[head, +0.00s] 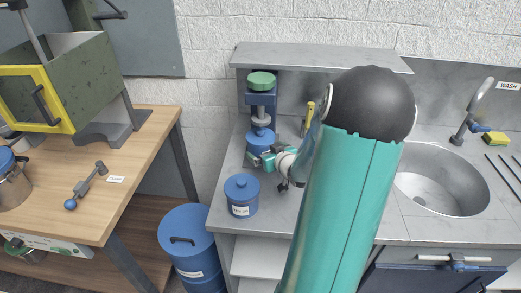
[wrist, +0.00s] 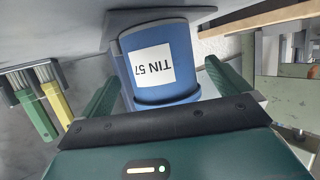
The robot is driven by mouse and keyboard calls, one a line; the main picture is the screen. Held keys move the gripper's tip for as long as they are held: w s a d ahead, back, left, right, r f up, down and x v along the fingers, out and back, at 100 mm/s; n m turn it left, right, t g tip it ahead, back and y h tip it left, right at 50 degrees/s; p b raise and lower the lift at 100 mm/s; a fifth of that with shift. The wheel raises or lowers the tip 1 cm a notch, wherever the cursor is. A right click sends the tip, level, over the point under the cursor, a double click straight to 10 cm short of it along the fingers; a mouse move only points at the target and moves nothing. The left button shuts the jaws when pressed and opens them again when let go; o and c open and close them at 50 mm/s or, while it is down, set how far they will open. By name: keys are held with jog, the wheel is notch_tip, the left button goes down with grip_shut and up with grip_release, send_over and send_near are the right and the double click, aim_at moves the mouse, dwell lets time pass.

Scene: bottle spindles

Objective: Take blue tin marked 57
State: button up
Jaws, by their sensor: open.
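The blue tin marked TIN 57 (wrist: 180,85) appears upside down in the wrist view, with a white label facing me. In the head view, a blue tin (head: 261,143) sits low in the spindle stand, just behind my gripper (head: 257,160); it appears to be the same one. My gripper (wrist: 163,90) is open, with one green finger on each side of the tin in the wrist view. I cannot tell whether the fingers touch it. The spindle stand (head: 261,100) has a green top.
Another lidded blue tin (head: 241,197) stands nearer the counter's front edge; its label is too small to read. Green and yellow brushes (wrist: 45,100) are beside the tin in the wrist view. The sink (head: 440,190) is at right, and a blue drum (head: 188,240) stands below left.

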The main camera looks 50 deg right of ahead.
jog(key=shift+x, duration=1.2)
jog(key=c, duration=1.2)
jog(key=shift+o, duration=0.2)
jog(key=shift+r, duration=0.1)
